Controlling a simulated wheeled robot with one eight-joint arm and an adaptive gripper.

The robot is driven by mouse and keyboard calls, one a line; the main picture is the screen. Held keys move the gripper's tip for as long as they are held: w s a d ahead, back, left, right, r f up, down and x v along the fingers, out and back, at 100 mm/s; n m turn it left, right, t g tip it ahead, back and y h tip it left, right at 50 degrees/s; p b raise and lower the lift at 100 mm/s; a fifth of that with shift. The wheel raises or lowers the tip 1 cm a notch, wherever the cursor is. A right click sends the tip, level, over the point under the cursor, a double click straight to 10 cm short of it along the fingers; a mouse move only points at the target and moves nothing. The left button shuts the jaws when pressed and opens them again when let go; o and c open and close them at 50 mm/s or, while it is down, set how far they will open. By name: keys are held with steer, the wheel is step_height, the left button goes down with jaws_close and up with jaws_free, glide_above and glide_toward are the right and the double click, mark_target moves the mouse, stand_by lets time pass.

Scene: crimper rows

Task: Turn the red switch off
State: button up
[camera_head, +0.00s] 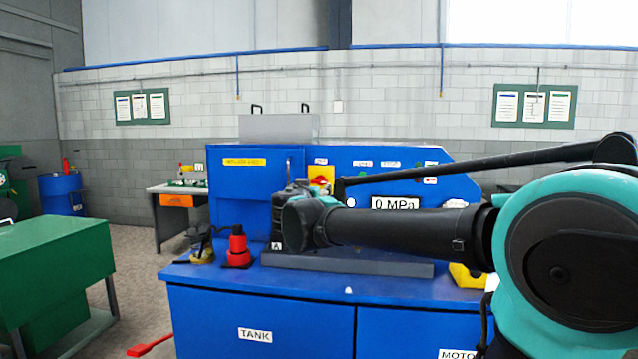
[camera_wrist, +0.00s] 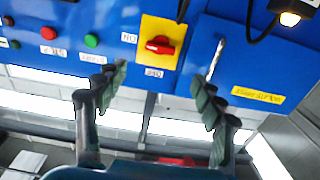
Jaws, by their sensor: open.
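The red switch (camera_wrist: 160,45) is a rotary knob on a yellow plate (camera_wrist: 150,65) on the blue machine panel. In the wrist view, which looks upside down, it sits at the top middle, beyond and between my fingertips. In the head view the red knob (camera_head: 321,181) shows just above my wrist, its lower part hidden by my arm. My gripper (camera_wrist: 163,80) is open, its two dark fingers wide apart, with nothing between them. It appears apart from the switch. In the head view my gripper is mostly hidden behind my wrist.
The blue machine (camera_head: 250,190) has green and red buttons (camera_wrist: 91,40) near the switch and a metal handle (camera_wrist: 216,60) beside it. A red bottle-like object (camera_head: 238,248) and a yellow-black item (camera_head: 201,246) stand on its ledge. A green cabinet (camera_head: 60,260) stands at left.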

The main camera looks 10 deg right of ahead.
steer(key=x, duration=1.1)
steer(key=shift+w, duration=0.3)
steer(key=shift+d+f, duration=0.1)
steer(key=shift+c, duration=0.6)
steer(key=c, duration=1)
steer(key=shift+c, duration=0.2)
steer(key=shift+n, duration=0.4)
steer(key=shift+f+n, duration=0.15)
steer(key=shift+n, duration=8.35)
